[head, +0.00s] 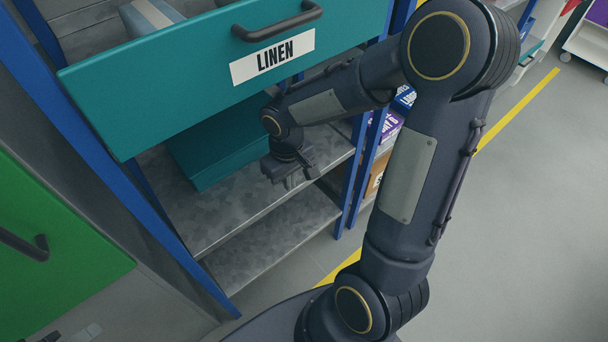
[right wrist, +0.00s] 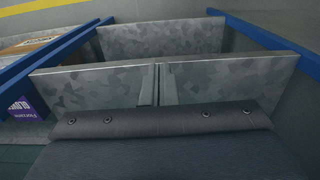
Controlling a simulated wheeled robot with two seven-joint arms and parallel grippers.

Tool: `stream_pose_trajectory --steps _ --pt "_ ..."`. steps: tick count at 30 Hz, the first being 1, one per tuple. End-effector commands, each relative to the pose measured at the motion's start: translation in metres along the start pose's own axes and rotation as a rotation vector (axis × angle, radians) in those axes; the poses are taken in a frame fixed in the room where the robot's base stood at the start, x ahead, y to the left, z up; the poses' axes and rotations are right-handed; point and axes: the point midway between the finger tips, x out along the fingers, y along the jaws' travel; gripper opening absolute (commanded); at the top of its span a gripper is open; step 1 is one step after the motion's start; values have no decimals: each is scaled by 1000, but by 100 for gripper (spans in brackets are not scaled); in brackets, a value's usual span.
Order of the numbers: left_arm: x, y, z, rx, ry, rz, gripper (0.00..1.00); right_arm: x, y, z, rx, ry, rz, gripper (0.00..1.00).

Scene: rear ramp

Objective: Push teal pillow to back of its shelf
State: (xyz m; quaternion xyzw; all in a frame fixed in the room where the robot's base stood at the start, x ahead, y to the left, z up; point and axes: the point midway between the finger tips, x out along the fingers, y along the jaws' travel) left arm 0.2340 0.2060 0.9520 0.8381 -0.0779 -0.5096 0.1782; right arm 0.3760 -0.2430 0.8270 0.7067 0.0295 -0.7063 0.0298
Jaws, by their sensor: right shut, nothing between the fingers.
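The teal pillow (head: 207,153) lies on a grey metal shelf (head: 225,215) below a pulled-out teal drawer. It looks like a flat-sided block, and the drawer hides its upper part. My right gripper (head: 296,178) is just right of the pillow, over the same shelf near its right side. A gap of shelf seems to show between them. The right gripper is shut and empty; its fingers (right wrist: 156,86) also show in the right wrist view, in front of grey shelf surfaces. The pillow is not clearly seen in that view. My left gripper is not clearly in view.
The teal drawer (head: 150,90) with the LINEN label and dark handle overhangs the pillow. Blue uprights (head: 350,180) flank the shelf. A lower grey shelf (head: 270,240) is bare. A green drawer front (head: 50,250) is at the left. Boxes (head: 385,130) stand beyond the right upright.

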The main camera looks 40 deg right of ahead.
Motion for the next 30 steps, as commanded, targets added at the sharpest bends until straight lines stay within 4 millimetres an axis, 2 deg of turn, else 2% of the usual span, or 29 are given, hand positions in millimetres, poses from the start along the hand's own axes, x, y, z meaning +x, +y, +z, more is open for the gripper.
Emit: stream_pose_trajectory --steps 1,6,15,21,30 --pt "-2 1 -1 0 0 0 36 -12 0 0 0 7 -1 0" --pt "0 0 0 0 0 0 36 -40 -1 21 41 73 -38 0" --pt "0 0 0 0 0 0 36 -77 -8 54 91 179 -104 0" --pt "0 0 0 0 0 0 36 -87 -12 66 108 218 -132 0" --pt "0 0 0 0 0 0 36 -89 -13 70 110 227 -140 0"
